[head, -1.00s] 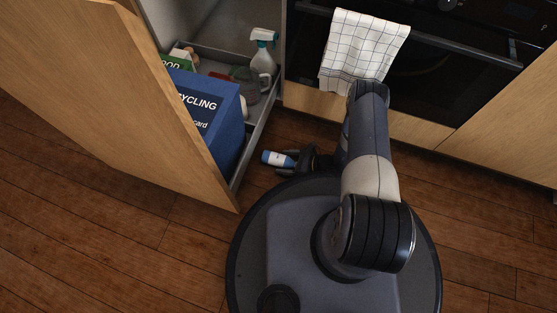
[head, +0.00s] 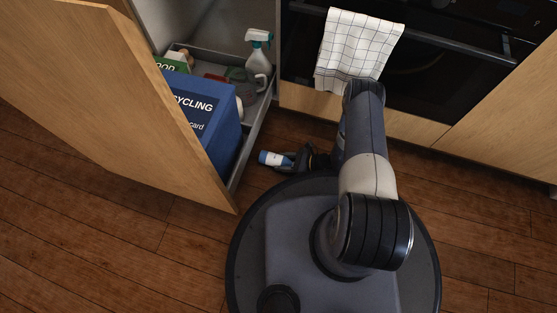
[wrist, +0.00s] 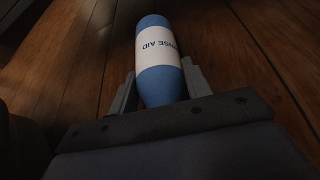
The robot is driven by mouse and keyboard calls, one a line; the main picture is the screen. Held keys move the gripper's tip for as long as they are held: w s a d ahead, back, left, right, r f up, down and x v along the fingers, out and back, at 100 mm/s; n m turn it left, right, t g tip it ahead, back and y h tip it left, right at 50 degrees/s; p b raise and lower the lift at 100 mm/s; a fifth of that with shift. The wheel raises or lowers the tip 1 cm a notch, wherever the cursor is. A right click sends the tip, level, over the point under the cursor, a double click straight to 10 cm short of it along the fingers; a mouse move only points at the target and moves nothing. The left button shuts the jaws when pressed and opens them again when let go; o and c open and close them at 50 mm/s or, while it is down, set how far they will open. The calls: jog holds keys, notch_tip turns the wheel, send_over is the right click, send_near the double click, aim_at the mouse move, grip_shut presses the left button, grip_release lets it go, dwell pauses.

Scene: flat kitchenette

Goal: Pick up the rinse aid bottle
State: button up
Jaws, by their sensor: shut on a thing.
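The rinse aid bottle (head: 270,158) is blue with a white label and lies along the line of my gripper, low by the wooden floor, right of the open drawer. In the wrist view the bottle (wrist: 158,60) shows its label reading "NSE AID". My gripper (head: 289,160) is shut on the bottle, one finger on each side of its near blue end. The fingers also show in the wrist view (wrist: 160,88). Whether the bottle touches the floor I cannot tell.
An open pull-out drawer (head: 251,137) holds a blue recycling bin (head: 222,122), a spray bottle (head: 260,58) and other items. Its wooden front (head: 110,100) stands out at left. A checked towel (head: 358,48) hangs on the oven handle. Floor below the drawer front is clear.

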jog(key=shift+r, duration=0.1)
notch_tip(320, 180, up, 28)
jog(key=p, duration=1.7)
jog(key=shift+p, duration=0.35)
